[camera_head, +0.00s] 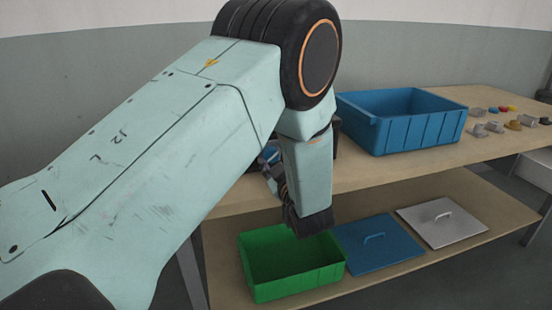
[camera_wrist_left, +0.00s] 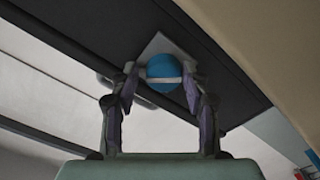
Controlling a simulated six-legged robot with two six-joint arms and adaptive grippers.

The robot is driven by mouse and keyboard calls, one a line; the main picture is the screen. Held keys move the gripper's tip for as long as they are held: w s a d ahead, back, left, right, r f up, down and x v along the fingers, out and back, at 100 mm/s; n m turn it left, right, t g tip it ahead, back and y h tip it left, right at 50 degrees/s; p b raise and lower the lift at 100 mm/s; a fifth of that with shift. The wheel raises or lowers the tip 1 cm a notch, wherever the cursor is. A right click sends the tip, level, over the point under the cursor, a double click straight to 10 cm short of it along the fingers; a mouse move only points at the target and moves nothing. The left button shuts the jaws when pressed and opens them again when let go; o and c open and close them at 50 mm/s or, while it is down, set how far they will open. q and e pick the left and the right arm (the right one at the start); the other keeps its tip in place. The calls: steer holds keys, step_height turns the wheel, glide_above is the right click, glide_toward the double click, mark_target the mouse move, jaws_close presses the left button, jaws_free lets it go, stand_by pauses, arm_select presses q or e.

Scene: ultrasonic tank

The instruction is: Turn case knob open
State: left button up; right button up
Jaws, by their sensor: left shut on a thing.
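The blue round knob (camera_wrist_left: 164,68) with a pale bar across it sits on a light square plate on the dark case (camera_wrist_left: 215,55) in the left wrist view. The two fingers of my left gripper (camera_wrist_left: 162,80) are on either side of the knob and shut on it. In the head view my left gripper (camera_head: 272,172) is at the table's front edge, partly hidden by my arm. A bit of blue (camera_head: 270,154) shows beside it. Most of the dark case is hidden behind my arm. My right gripper is not in view.
A blue bin (camera_head: 402,128) stands on the wooden table, with several small parts (camera_head: 495,127) to its right. The lower shelf holds a green bin (camera_head: 300,283), a blue lid (camera_head: 385,255) and a grey lid (camera_head: 455,228).

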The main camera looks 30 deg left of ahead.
arm_select(q)
steer(key=n, duration=0.4)
steer(key=n+b, duration=0.1)
steer(key=shift+s+a+f+n, duration=0.15)
steer(key=shift+s+f+n, duration=0.1)
steer(key=shift+f+n, duration=0.15)
steer(key=shift+n+b, duration=0.65)
steer(key=shift+n, duration=1.55)
steer(key=o, duration=1)
steer(key=shift+w, duration=0.15)
steer(key=shift+c, duration=0.2)
steer(key=shift+r, duration=0.15)
steer(key=shift+r, duration=0.15)
